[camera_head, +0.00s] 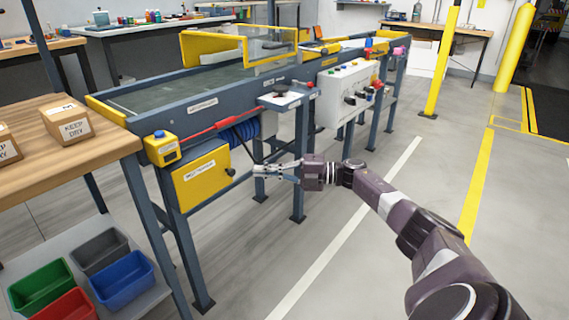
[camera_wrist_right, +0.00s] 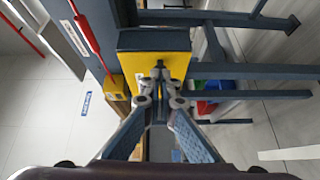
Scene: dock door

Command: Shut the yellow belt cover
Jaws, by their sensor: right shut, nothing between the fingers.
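The yellow cover (camera_head: 203,178), a flat panel with a white label and a dark knob (camera_head: 230,171), is on the near side of the conveyor frame. In the right wrist view the yellow panel (camera_wrist_right: 131,64) is straight ahead, partly hidden by my fingers. I cannot tell whether it is fully shut. My right gripper (camera_head: 257,170) is just right of the knob in the head view, with its fingers shut and empty. It also shows in the wrist view (camera_wrist_right: 158,75), its tips over the panel; contact is unclear. My left gripper is not in view.
A yellow box with a blue button (camera_head: 161,148) and a red bar (camera_head: 215,128) are beside the cover. A wooden table (camera_head: 105,150) with cartons stands left, with coloured bins (camera_head: 125,280) below. A white control box (camera_head: 345,92) is farther along.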

